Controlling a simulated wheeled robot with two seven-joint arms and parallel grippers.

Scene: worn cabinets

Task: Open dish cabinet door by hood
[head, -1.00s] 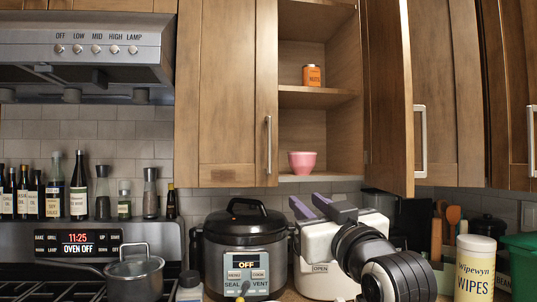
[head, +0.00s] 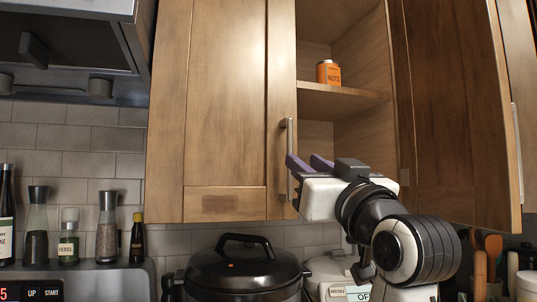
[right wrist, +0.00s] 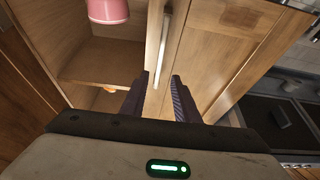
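The dish cabinet door (head: 225,110) next to the hood (head: 75,50) is wooden and closed. Its vertical metal handle (head: 289,135) is on its right edge. My right gripper (head: 305,162) is raised to the lower part of this handle with its purple fingers pointing at it. In the right wrist view the handle (right wrist: 164,40) lines up between the two parted fingers (right wrist: 160,90), with a gap visible on both sides. Whether a finger touches it I cannot tell. The right-hand cabinet door (head: 440,110) stands open. My left gripper is not in view.
An orange tin (head: 328,73) stands on the open shelf (head: 345,98). A pink bowl (right wrist: 108,10) shows in the right wrist view. A black-lidded cooker (head: 245,265) stands below. Bottles and shakers (head: 107,228) line the ledge at left.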

